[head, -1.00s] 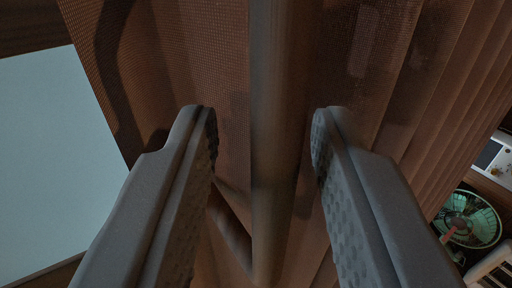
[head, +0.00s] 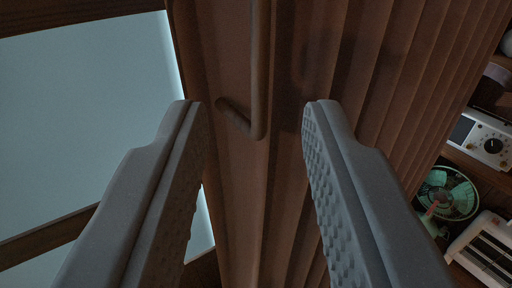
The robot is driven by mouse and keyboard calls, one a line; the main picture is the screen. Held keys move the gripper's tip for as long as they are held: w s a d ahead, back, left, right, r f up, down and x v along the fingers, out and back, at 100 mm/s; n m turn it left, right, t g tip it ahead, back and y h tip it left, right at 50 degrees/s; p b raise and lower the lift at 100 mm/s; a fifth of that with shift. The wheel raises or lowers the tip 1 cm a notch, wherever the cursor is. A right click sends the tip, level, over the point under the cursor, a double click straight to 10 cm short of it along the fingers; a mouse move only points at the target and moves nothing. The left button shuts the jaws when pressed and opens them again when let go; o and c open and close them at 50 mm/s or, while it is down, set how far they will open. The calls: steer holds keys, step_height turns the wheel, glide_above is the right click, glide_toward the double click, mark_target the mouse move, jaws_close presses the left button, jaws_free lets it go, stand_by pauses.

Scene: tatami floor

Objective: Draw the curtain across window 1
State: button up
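A brown pleated curtain (head: 400,70) hangs down the middle and right of the view. A thin bar-shaped handle (head: 260,65) runs down along its leading edge and bends left at its lower end. The window (head: 85,100) shows as a pale blue pane at the left, uncovered there. My gripper (head: 255,108) is open and empty. Its two fingers lie either side of the handle's lower end in the picture; I cannot tell how far in front of it they are.
At the right stand a green fan (head: 447,195), a white heater-like appliance (head: 488,250) and a white device with a dial (head: 482,138). A dark wooden window frame (head: 50,238) crosses the lower left.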

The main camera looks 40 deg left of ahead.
steer(key=shift+s+d+b, duration=0.45)
steer(key=shift+s+b, duration=0.15)
steer(key=w+d+r+m+t+h, duration=0.3)
steer(key=w+d+r+h, duration=0.25)
steer(key=d+r, duration=0.35)
steer(key=d+r+m+h, duration=0.45)
steer(key=d+r, duration=0.65)
steer(key=d, duration=0.4)
steer(key=s+d+r+m+h, duration=0.1)
steer(key=s+d+r+h, duration=0.1)
steer(key=s+d+r, duration=0.3)
steer(key=shift+s+d+r+g, duration=0.15)
steer(key=shift+s+r+g, duration=0.3)
steer(key=shift+r, duration=0.25)
